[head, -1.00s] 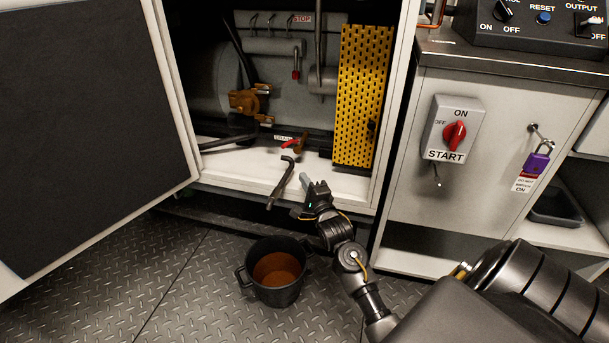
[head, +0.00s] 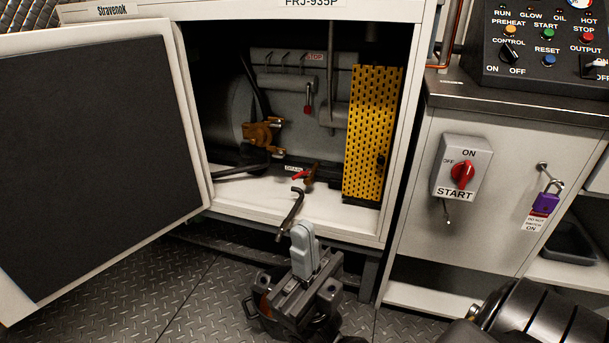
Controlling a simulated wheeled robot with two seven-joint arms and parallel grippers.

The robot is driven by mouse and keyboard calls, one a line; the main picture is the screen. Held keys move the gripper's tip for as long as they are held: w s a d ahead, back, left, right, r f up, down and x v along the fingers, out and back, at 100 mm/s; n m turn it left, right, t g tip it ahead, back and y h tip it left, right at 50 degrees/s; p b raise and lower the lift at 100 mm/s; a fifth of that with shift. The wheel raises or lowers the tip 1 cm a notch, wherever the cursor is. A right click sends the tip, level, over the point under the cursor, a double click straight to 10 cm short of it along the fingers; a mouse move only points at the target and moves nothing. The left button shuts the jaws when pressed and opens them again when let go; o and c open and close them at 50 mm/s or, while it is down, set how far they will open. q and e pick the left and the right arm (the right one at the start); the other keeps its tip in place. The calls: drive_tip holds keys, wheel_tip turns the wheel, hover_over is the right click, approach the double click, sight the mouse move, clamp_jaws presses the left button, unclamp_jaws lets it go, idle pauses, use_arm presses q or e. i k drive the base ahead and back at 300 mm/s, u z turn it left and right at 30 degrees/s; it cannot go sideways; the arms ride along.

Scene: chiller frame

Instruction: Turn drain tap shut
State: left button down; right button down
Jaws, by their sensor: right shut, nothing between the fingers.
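The drain tap (head: 310,174) is a small brass-coloured valve low in the open cabinet, with a red lever (head: 299,175) pointing left. A DRAIN label (head: 293,168) sits just behind it. A short dark hose (head: 291,212) runs from below the tap over the cabinet's front edge. My right gripper (head: 302,228) is shut and empty, its grey fingers pointing up, in front of the sill and apart from the tap. It hides most of the black bucket (head: 252,308) on the floor. My left gripper is not in view.
The open cabinet door (head: 100,150) fills the left. A yellow perforated guard (head: 372,130) stands right of the tap. A brass fitting (head: 262,134) is behind it to the left. A START switch box (head: 461,168) and a purple padlock (head: 549,197) are on the right panel.

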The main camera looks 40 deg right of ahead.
sight(302, 174)
drive_tip(key=u, duration=2.25)
drive_tip(key=k, duration=0.85)
drive_tip(key=z, duration=1.6)
